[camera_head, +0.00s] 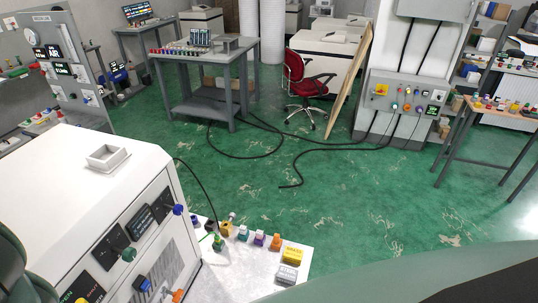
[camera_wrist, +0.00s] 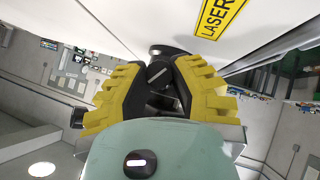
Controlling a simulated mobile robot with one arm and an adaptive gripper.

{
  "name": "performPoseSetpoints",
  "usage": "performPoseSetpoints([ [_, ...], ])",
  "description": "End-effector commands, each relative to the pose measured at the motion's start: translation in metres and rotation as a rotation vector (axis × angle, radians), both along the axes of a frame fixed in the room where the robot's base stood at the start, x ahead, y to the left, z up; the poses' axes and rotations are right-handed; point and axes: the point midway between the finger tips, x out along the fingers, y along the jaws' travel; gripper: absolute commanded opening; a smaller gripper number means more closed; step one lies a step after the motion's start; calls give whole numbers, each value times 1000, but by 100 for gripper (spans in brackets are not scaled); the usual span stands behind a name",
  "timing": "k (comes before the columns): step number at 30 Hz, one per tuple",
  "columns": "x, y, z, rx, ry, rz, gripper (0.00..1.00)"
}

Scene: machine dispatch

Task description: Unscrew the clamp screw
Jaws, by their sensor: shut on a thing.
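My gripper (camera_wrist: 160,82) shows in the wrist view, with ribbed yellow pads on dark fingers. It is shut on a dark round knob with a pale line across its face, which I take to be the clamp screw (camera_wrist: 157,70). The fingers hide its sides. The knob is close under a white panel, and a dark round part shows just behind it. I cannot tell how far the screw is turned. The gripper cannot be made out in the head view.
The white panel bears a yellow "LASER" label (camera_wrist: 220,15). In the head view, a white machine (camera_head: 75,165) with coloured knobs stands at the left. A white shelf (camera_head: 235,270) beside it holds several small coloured parts. Green floor (camera_head: 330,200) beyond is mostly open, with black cables.

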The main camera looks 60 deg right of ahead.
Motion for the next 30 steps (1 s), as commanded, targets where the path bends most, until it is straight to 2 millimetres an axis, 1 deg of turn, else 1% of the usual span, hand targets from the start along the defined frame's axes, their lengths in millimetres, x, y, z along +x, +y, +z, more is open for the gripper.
performPoseSetpoints([
  [3, 0, 1, -1, -52, -13, 4, 0],
  [9, 0, 1, -1, -100, -24, 2, 0],
  [22, 0, 1, -1, -110, -27, 1, 0],
  [23, 0, 1, -1, -108, -27, 1, 26],
  [30, 0, 1, -1, -109, -28, 1, 51],
])
